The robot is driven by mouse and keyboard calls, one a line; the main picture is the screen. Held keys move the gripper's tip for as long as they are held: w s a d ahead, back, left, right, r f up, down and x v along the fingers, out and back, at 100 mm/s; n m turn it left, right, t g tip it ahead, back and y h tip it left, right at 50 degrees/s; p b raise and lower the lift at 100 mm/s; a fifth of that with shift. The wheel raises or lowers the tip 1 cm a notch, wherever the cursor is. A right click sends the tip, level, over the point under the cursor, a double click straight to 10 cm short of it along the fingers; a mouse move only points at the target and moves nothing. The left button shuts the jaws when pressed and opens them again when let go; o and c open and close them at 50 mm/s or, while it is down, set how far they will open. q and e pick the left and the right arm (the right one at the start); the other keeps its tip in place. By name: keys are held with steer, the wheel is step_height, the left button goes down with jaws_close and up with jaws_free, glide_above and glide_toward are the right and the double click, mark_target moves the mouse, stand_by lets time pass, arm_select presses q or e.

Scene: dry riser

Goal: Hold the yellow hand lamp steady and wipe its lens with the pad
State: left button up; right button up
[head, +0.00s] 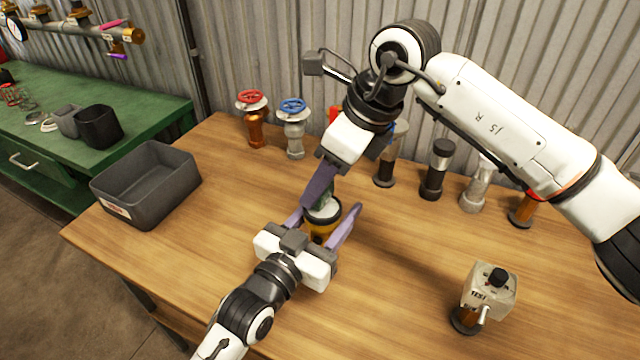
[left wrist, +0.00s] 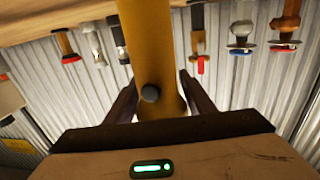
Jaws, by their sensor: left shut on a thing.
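The yellow hand lamp (head: 319,233) stands upright over the wooden table, its pale round lens end (head: 325,211) facing up. My left gripper (head: 323,222) has its purple fingers on either side of the lamp and is shut on it. In the left wrist view the lamp's yellow body (left wrist: 152,60), with a dark round button, runs between the fingers. My right gripper (head: 319,188) points down just above the lens. A small dark green piece, probably the pad (head: 325,198), shows at its fingertips, at or very near the lens. Its fingers overlap, so their gap is hidden.
A grey open bin (head: 148,190) stands at the table's left. Red-wheeled (head: 252,115) and blue-wheeled (head: 293,125) valves and several other fittings line the back edge. A test box (head: 488,290) stands at the front right. The table between the lamp and that box is clear.

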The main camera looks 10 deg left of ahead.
mark_target(322, 207)
steer(key=shift+d+f, duration=0.1)
steer(key=shift+d, duration=0.55)
steer(key=shift+s+a, duration=0.15)
steer(key=shift+s, duration=1.15)
steer(key=shift+w, duration=1.15)
steer(key=shift+w+a, duration=0.15)
steer(key=shift+a, duration=0.35)
steer(key=shift+s, duration=1.3)
steer(key=shift+w+d, duration=0.15)
steer(key=shift+d, duration=0.4)
steer(key=shift+w+d, duration=0.1)
steer(key=shift+w, duration=1.1)
steer(key=shift+s+d, duration=0.2)
steer(key=shift+d, duration=0.35)
steer(key=shift+s+a, duration=0.15)
steer(key=shift+s, duration=1.05)
step_height(322, 207, up, 8)
